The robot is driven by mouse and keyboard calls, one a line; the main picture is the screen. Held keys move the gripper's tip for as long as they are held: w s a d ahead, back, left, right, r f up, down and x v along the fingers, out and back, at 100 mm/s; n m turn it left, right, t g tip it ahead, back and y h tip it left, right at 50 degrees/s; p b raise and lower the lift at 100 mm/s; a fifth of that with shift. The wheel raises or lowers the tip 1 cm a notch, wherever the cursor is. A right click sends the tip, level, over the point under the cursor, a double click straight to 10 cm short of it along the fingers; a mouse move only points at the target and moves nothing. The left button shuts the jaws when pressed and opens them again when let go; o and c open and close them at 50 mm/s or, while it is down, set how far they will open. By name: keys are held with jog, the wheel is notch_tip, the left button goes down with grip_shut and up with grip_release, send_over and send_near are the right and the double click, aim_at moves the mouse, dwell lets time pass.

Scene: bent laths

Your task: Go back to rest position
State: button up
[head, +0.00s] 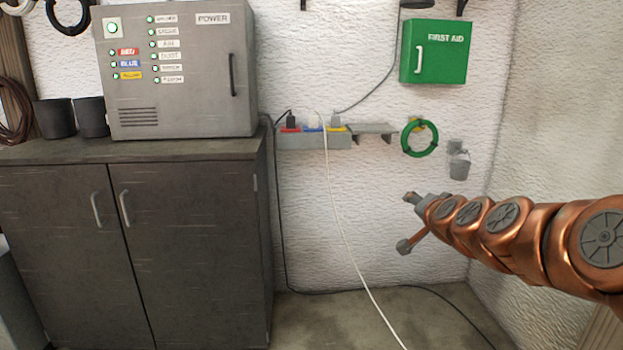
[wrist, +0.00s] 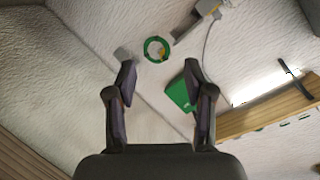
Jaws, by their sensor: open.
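My gripper (wrist: 160,85) is open and empty in the wrist view, its two dark fingers spread apart. In the head view my copper arm reaches in from the right edge, with my gripper (head: 408,222) at its left end, in front of the white wall. Nothing is between the fingers, and they appear apart from the wall items. The wrist view is tilted, with the wall and the ceiling area behind the fingers.
A grey power box (head: 175,70) stands on a dark cabinet (head: 140,250). A white cable (head: 345,250) hangs to the floor.

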jog(key=s+a+f+n+g+y, duration=0.2)
jog(key=s+a+f+n+g, duration=0.15)
jog(key=s+a+f, duration=0.45)
jog(key=s+a+f+n+g+y, duration=0.1)
jog(key=s+a+f+n+g, duration=0.3)
jog(key=s, duration=0.6)
jog(key=s+d+f+n+g+h, duration=0.1)
jog(key=s+d+f+g, duration=0.15)
jog(key=s, duration=0.75)
jog(key=s+d+f+g+h, duration=0.1)
jog(key=s+f+g, duration=0.25)
jog(key=s, duration=0.55)
jog(key=s+d+f+n+g+h, duration=0.15)
jog(key=s+g, duration=0.25)
jog(key=s, duration=0.6)
notch_tip(320, 180, up, 22)
jog(key=t+p, duration=0.1)
jog(key=p, duration=2.1)
jog(key=shift+s+a+r+m+y, duration=0.2)
jog(key=shift+a+m+y, duration=0.1)
jog(key=shift+m+y, duration=0.1)
jog(key=shift+c, duration=1.1)
